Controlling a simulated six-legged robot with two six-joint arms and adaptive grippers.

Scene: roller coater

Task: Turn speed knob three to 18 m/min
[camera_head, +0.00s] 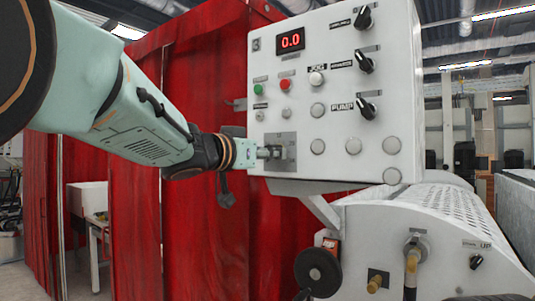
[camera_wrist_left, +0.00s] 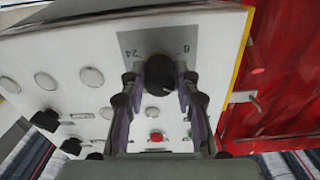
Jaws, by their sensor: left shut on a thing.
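The knob's pointer cannot be made out. My right gripper is not in view.
A green button (camera_head: 258,89), a red button (camera_head: 285,84) and several black selector switches (camera_head: 364,62) sit above and to the right of the plate. Red curtains (camera_head: 205,230) hang behind my left arm. A white machine with a perforated cover (camera_head: 440,215) stands below the box.

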